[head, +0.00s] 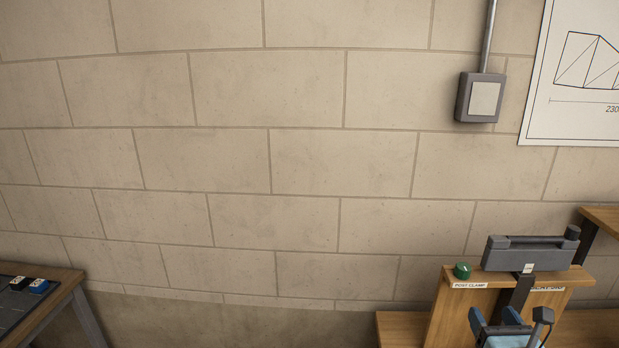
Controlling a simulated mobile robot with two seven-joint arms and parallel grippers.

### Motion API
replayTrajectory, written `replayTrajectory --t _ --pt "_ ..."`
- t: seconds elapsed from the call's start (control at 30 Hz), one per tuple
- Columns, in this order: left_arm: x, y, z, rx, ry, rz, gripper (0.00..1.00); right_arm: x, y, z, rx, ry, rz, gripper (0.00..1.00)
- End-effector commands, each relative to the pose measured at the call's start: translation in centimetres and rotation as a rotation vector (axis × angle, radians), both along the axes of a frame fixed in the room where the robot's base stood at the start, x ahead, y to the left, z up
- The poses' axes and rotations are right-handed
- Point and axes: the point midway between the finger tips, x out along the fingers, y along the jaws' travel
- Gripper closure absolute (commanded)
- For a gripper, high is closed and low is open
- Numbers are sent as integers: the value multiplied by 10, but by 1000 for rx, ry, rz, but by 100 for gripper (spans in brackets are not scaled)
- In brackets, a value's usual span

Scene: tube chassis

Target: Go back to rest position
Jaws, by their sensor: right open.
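In the head view, what appears to be my right gripper (510,319) shows only in part at the bottom edge, right of centre. My left gripper is out of view.
A dark grey bar-shaped fixture (525,254) and a green knob (462,271) sit on the panel's top. A wooden table (62,288) with a dark mat stands at lower left. A block wall (265,100) closes the back.

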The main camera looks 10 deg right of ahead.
Motion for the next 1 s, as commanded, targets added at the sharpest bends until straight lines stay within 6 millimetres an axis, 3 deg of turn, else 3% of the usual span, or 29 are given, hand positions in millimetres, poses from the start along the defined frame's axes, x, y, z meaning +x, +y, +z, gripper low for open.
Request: replayTrajectory --t 0.13,0.27,0.4,0.5,0.6,0.8,1.0 --pt "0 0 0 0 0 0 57 -7 6 -27 162 32 -8 36" --pt "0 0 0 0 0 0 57 -26 30 -89 575 94 -48 36" --pt "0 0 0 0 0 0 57 -58 79 -161 1175 141 -157 36" --pt "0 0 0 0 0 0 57 -81 123 -201 1605 147 -276 36" --pt "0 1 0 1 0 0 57 -102 170 -229 2020 125 -422 36" --pt "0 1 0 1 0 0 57 -127 243 -253 2636 33 -702 36" --pt "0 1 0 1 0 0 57 -134 270 -256 2867 -26 -829 36"
